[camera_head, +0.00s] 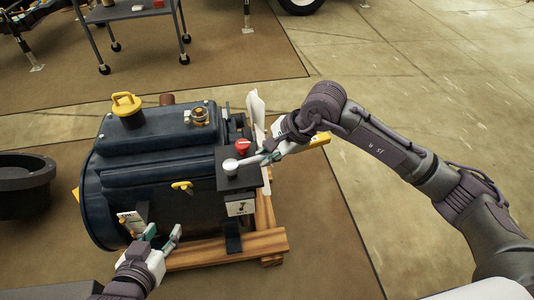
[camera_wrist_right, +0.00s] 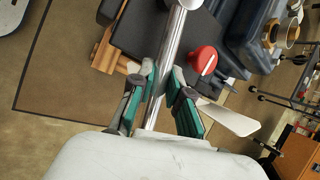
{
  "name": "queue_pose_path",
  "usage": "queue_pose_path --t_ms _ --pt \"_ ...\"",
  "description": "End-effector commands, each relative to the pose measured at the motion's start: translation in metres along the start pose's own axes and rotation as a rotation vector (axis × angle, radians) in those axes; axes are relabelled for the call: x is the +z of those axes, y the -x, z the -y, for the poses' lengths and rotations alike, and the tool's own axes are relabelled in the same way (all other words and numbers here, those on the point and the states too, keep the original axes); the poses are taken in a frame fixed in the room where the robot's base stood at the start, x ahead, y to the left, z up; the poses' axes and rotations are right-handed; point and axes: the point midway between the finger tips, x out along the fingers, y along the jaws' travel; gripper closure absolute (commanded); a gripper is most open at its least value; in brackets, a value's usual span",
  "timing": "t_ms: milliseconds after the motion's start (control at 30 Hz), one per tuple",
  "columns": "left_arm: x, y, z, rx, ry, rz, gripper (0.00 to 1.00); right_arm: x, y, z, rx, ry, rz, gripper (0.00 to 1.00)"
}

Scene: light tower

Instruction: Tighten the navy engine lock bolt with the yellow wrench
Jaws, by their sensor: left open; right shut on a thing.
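The navy engine (camera_head: 150,165) lies on a wooden pallet (camera_head: 225,250). A small yellow handle-like piece (camera_head: 182,186) sits on its near side; I cannot tell if it is the wrench. I cannot clearly pick out the lock bolt. My right gripper (camera_head: 272,152) is shut on a silver rod with a round end (camera_head: 231,167), over the dark box at the engine's right end. In the right wrist view the rod (camera_wrist_right: 172,48) runs between the fingers of the right gripper (camera_wrist_right: 164,80). My left gripper (camera_head: 164,236) is open and empty by the engine's lower near side.
A red knob (camera_head: 242,146) stands close to the rod and also shows in the right wrist view (camera_wrist_right: 203,59). A yellow cap (camera_head: 126,104) tops the engine. A black tub (camera_head: 24,182) is at the left, a cart (camera_head: 130,10) behind. Floor at the right is clear.

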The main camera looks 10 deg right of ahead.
Motion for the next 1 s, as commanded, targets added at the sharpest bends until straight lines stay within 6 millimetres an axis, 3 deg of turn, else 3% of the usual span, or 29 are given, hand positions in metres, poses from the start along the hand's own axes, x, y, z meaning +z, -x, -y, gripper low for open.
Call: queue_pose_path --t_ms 33,67,167,1000 --pt "0.000 0.000 0.000 0.000 0.000 0.001 0.53 0.001 0.001 0.001 -0.003 0.001 0.001 1.00" --pt "0.000 0.000 0.000 0.000 0.000 0.001 0.53 0.001 0.001 0.001 -0.003 0.001 0.001 0.86" --pt "0.000 0.000 0.000 0.000 0.000 0.002 0.53 0.001 0.001 0.001 -0.003 0.001 0.001 1.00" --pt "0.004 0.000 0.002 -0.003 0.000 0.025 0.53 0.002 0.003 -0.010 -0.044 -0.103 -0.047 1.00"
